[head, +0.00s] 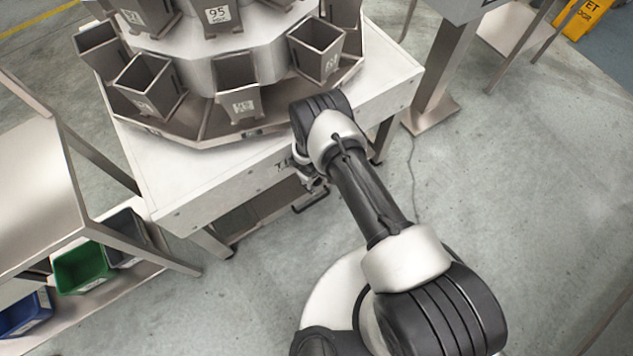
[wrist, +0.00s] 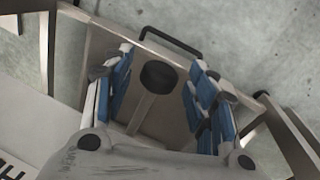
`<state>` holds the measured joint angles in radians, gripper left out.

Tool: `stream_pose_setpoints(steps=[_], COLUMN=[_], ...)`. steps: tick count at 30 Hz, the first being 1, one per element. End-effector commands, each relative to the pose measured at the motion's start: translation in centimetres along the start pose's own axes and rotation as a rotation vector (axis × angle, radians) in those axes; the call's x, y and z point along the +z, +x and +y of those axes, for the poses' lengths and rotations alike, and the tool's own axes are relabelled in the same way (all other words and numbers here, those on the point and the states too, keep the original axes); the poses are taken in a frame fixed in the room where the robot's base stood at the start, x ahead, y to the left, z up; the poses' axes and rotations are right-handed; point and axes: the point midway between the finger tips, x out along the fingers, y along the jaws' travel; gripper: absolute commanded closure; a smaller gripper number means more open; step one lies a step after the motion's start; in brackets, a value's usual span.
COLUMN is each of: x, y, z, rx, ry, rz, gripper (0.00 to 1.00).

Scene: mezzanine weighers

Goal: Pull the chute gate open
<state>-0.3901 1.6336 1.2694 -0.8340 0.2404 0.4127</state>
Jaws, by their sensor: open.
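My gripper (wrist: 160,84) is open in the wrist view, its blue-padded fingers spread to either side of a round black knob (wrist: 158,74). The knob sits on a pale stem, with a gap to the fingers on both sides. A beige metal panel lies behind it; I cannot tell for certain whether this is the chute gate. A bent black bar handle (wrist: 170,41) shows beyond the fingertips. In the head view my gripper (head: 312,180) is small and partly hidden by my wrist at the white table's front edge, and the bar handle (head: 311,202) shows just below it.
The multihead weigher's white table (head: 235,195) carries several grey buckets, including a front one (head: 240,104). A steel stand (head: 35,190) with a green bin (head: 82,268) is at left. A steel post (head: 440,75) stands at right. Open concrete floor lies right.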

Motion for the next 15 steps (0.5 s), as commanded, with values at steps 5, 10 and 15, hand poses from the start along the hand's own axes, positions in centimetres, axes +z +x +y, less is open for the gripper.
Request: stream_pose_setpoints(steps=[5, 10, 15], x=[-0.05, -0.04, -0.04], y=[0.15, 0.12, 0.12], z=[0.06, 0.06, 0.05], rx=[0.001, 0.001, 0.001], ry=[0.0, 0.0, 0.0], rz=[0.001, 0.001, 0.001], gripper=[0.48, 0.51, 0.62])
